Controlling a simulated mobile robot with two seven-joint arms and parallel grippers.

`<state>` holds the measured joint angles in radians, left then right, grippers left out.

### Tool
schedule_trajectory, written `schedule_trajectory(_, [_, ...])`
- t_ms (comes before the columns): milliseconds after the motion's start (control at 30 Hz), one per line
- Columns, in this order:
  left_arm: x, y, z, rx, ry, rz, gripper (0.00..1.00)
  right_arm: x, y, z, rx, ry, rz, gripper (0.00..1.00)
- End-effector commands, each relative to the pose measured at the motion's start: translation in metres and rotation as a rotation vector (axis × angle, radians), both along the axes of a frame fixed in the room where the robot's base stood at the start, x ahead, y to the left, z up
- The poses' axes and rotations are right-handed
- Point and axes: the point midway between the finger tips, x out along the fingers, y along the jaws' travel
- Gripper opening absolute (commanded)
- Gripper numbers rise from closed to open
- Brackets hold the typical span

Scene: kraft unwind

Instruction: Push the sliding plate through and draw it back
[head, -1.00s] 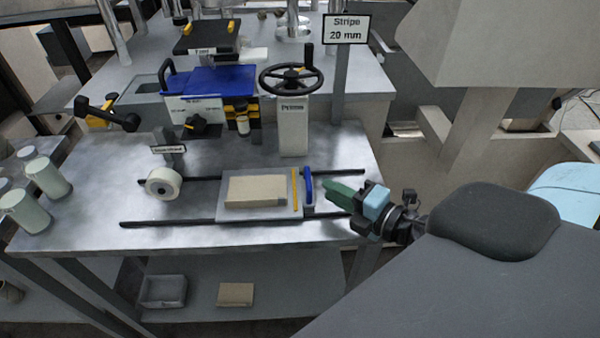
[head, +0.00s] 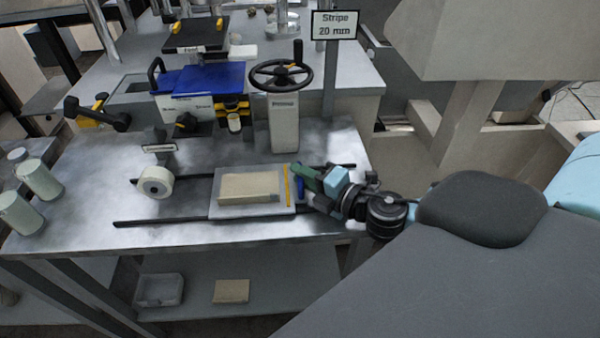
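The sliding plate (head: 220,209) is a grey plate on two dark rails (head: 150,221) on the metal table. A tan block (head: 250,186) lies on it, and a yellow strip (head: 286,184) runs near its right edge. A blue handle (head: 299,187) stands at the plate's right end, partly hidden by my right gripper. My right gripper (head: 305,178), with green fingers, reaches in from the right and is at the handle. Whether it touches or grips the handle cannot be told. My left gripper is not in view.
A white tape roll (head: 156,181) on a holder stands at the rails' left end. A handwheel (head: 281,75) on a post and a blue machine (head: 209,80) stand behind. Pale cups (head: 38,179) stand at the far left. The rails between roll and plate are clear.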

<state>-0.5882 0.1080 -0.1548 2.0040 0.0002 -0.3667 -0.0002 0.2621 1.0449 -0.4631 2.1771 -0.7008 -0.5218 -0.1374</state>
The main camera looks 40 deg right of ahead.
Motion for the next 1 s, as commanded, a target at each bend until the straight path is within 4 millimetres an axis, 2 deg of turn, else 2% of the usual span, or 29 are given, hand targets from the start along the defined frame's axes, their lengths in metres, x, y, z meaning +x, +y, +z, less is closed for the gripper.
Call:
schedule_trajectory(200, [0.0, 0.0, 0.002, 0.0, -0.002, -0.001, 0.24, 0.01, 0.002, -0.001, 0.0, -0.001, 0.0, 0.22])
schedule_trajectory(500, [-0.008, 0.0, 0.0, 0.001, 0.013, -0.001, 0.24, 0.011, 0.003, -0.001, 0.0, 0.0, 0.0, 0.22])
schedule_trajectory(533, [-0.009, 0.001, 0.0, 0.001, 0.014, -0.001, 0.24, 0.011, 0.003, -0.001, 0.0, 0.0, 0.0, 0.2])
schedule_trajectory(700, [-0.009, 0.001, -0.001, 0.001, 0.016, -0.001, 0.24, 0.011, 0.003, -0.001, 0.0, 0.0, 0.0, 0.0])
schedule_trajectory(1000, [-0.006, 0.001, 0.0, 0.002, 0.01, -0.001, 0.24, 0.011, 0.003, -0.001, 0.0, 0.0, 0.0, 0.0])
